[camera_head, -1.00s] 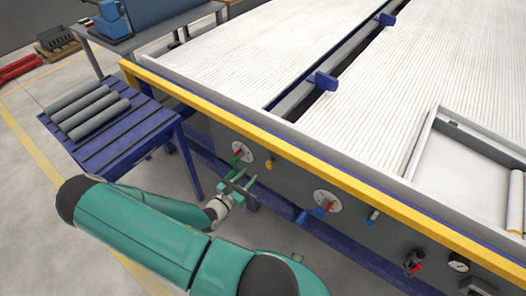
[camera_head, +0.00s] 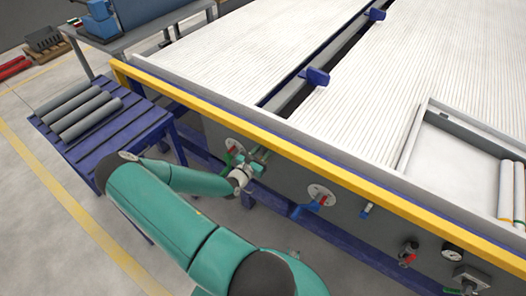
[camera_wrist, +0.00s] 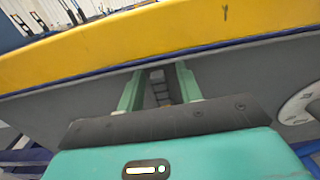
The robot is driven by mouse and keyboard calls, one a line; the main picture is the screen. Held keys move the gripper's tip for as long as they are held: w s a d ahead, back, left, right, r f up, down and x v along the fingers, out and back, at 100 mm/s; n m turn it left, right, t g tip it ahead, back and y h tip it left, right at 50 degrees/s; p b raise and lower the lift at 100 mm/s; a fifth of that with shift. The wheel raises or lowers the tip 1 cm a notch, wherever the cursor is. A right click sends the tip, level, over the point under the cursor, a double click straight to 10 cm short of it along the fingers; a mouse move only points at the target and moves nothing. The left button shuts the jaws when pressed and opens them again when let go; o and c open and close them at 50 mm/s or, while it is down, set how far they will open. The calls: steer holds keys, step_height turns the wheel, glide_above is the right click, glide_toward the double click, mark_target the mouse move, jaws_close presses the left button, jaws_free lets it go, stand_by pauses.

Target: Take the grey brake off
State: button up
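My gripper (camera_head: 256,160) is at the front panel of the large machine, just below the yellow rail, beside the left dial (camera_head: 234,147) with its green and red handle. In the wrist view my two green fingers (camera_wrist: 159,88) are apart and point at the panel. A small dark grey, segmented part with a brownish end (camera_wrist: 160,92) shows in the gap between them. I cannot tell whether this part is the grey brake, or whether the fingers touch it. In the head view my gripper hides that spot of the panel.
The yellow rail (camera_head: 305,146) runs along the machine edge above my gripper. A blue table (camera_head: 128,134) with grey pipes (camera_head: 80,112) stands left.

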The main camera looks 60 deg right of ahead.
jaws_close()
steer(key=shift+w, duration=0.15)
steer(key=w+d+f+n, duration=0.1)
steer(key=w+f+n, duration=0.4)
steer(key=n, duration=1.1)
steer(key=shift+w+f, duration=0.2)
steer(key=shift+w, duration=0.3)
stand_by(0.5)
jaws_free()
